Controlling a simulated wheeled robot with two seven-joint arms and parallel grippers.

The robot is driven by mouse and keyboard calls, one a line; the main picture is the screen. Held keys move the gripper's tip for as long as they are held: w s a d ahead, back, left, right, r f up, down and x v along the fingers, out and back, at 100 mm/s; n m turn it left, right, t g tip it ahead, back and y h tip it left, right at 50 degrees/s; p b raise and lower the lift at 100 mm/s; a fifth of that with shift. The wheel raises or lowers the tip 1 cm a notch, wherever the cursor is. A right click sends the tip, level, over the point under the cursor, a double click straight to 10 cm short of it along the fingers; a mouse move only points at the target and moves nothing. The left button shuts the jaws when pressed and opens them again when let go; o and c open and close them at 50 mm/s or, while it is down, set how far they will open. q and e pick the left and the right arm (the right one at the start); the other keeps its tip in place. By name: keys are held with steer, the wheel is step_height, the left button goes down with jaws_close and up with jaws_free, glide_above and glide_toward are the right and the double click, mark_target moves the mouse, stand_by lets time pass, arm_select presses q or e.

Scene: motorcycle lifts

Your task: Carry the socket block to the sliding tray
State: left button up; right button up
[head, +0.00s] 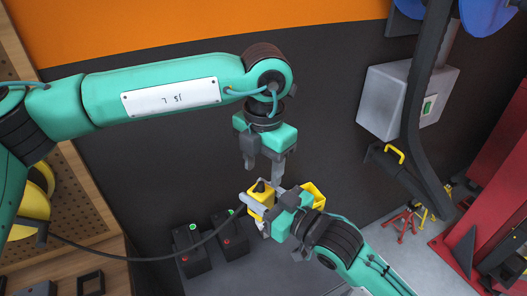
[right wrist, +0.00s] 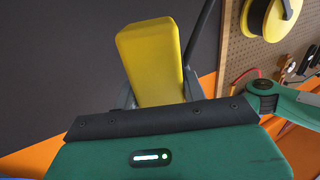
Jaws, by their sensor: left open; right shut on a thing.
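The yellow socket block (head: 257,203) is held in the air in the middle of the head view, with a dark part at its top. It also shows as a plain yellow block in the right wrist view (right wrist: 152,62). My right gripper (head: 268,207) is shut on it, partly hiding it. Another yellow piece (head: 314,190) shows behind my right gripper; I cannot tell whether it belongs to the block. My left gripper (head: 263,168) is open and empty, pointing down just above the block. I cannot make out the sliding tray in either view.
A dark cable (head: 150,258) runs from near the block to the left. Two black boxes with buttons (head: 190,252) stand below. A grey wall box (head: 395,100), a dark post (head: 425,120) and red lift parts (head: 490,190) are at the right. A pegboard (head: 85,200) is at the left.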

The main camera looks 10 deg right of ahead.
mark_target(262, 190)
arm_select(q)
step_height(262, 190, down, 8)
steer(key=shift+w, duration=0.1)
stand_by(0.4)
steer(key=c, duration=0.9)
steer(key=shift+c, duration=0.7)
arm_select(e)
steer(key=o, duration=1.4)
steer(key=shift+c, duration=0.2)
